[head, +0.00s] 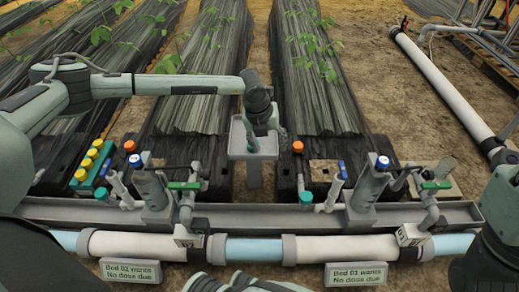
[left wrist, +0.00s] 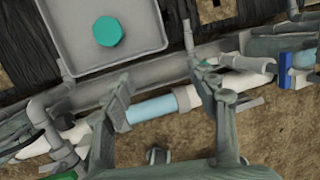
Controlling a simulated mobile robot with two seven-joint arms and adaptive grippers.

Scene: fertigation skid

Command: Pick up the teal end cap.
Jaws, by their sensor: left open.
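The teal end cap (left wrist: 108,31) lies on the floor of a small grey tray (left wrist: 72,45), near its middle in the left wrist view. In the head view only a bit of the cap (head: 253,146) shows in the tray (head: 237,143). My left gripper (head: 264,122) is over the tray's right side, pointing down. In the left wrist view its fingers (left wrist: 163,80) are spread, with nothing between them, and the cap is beyond them, apart. At the head view's bottom edge, cut-off grey-green parts (head: 235,283) look like my right gripper; their opening is unclear.
A grey trough (head: 250,211) and a white and blue pipe (head: 255,250) run across the front. Valve assemblies (head: 372,185) stand on either side of the tray. Yellow-topped bottles (head: 88,162) stand at left. Other teal caps (head: 305,197) sit low by the valves.

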